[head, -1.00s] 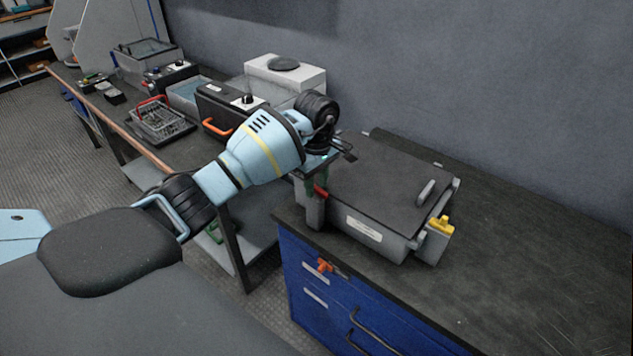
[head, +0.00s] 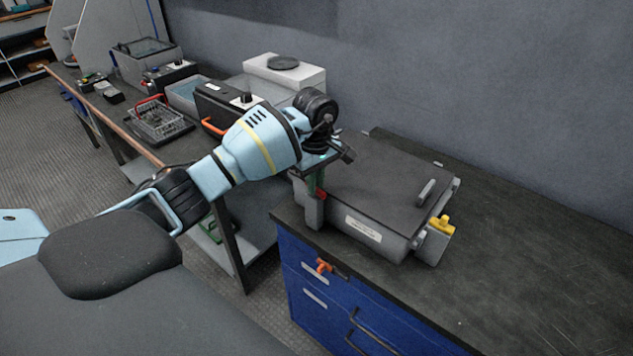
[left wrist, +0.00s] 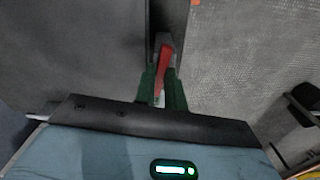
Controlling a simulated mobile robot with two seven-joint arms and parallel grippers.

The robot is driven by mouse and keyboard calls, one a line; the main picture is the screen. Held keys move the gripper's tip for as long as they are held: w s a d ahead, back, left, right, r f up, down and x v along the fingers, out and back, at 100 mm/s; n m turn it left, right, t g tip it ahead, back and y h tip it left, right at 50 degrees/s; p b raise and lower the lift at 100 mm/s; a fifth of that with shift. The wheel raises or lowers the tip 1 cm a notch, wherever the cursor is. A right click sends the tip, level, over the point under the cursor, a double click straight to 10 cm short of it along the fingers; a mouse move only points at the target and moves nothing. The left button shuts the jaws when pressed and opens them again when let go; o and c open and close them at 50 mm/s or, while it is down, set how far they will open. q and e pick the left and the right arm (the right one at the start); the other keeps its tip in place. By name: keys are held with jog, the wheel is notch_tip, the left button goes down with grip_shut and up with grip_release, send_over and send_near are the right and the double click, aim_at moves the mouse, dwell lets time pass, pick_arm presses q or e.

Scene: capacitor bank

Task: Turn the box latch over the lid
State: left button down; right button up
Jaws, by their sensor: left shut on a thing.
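The grey box (head: 390,243) with its dark flat lid (head: 385,180) stands on the dark bench top; the lid lies closed on it. The red box latch (head: 321,195) is at the box's near left corner, beside a grey post. It also shows in the left wrist view (left wrist: 164,62), between green fingers. My left gripper (head: 314,187) points down at that corner and is shut on the latch. The fingers hide part of the latch, so its exact angle to the lid is hard to tell. My right gripper is not in view.
A yellow-topped part (head: 441,224) is on the box's right side, below a grey lid handle (head: 426,192). The bench top (head: 530,260) is clear to the right. Blue drawers (head: 330,290) are below. A lower side bench with a wire basket (head: 158,120) is at the left.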

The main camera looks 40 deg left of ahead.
pick_arm(q)
jog(key=m+b, duration=0.2)
jog(key=m, duration=0.3)
jog(key=shift+f, duration=0.15)
jog(key=m+b, duration=0.2)
jog(key=m, duration=0.2)
jog(key=shift+m, duration=0.4)
jog(key=m+b, duration=0.1)
jog(key=m, duration=0.1)
jog(key=shift+m, duration=0.3)
jog(key=m, duration=0.3)
jog(key=shift+b, duration=0.35)
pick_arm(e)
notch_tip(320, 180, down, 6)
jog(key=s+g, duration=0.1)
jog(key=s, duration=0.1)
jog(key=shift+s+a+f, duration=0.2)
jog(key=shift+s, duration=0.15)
pick_arm(q)
jog(key=shift+m, duration=0.4)
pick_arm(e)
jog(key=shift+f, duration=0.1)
pick_arm(q)
jog(key=c, duration=1.5)
grip_release()
jog(key=shift+o, duration=0.2)
jog(key=shift+r, duration=0.2)
